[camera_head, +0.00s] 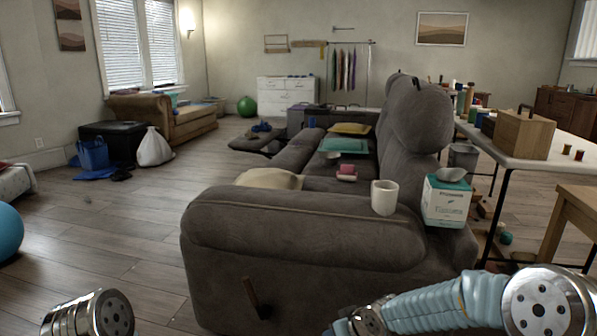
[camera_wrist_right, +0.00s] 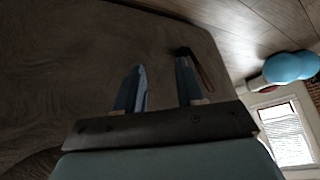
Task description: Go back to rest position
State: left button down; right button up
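My right gripper (camera_wrist_right: 160,68) shows in the right wrist view with its two blue fingers apart and nothing between them. It is in front of the dark grey side of the sofa. The sofa's recliner lever (camera_wrist_right: 195,68) appears close beside the right-hand finger; I cannot tell whether they touch. In the head view my right arm comes in from the lower right, and its fingers are not visible there. Only a metal joint of my left arm shows at the lower left; my left gripper is out of view.
The grey sofa (camera_head: 290,232) stands directly ahead, with a white mug (camera_head: 384,197) and a tissue box (camera_head: 446,201) at its near end. A table (camera_head: 490,148) and a wooden stool (camera_head: 577,208) are at right. A blue ball (camera_head: 8,232) is at left. The left floor is mostly clear.

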jog(key=s+d+f+m+g+p, duration=0.1)
jog(key=s+f+m+g, duration=0.1)
jog(key=s+f, duration=0.7)
jog(key=s+d+f+m+g+p, duration=0.1)
jog(key=s+f+m+g+p, duration=0.1)
jog(key=s+f, duration=0.7)
jog(key=s+m+g, duration=0.1)
jog(key=s+m, duration=0.1)
jog(key=s, duration=0.6)
jog(key=shift+f, duration=0.2)
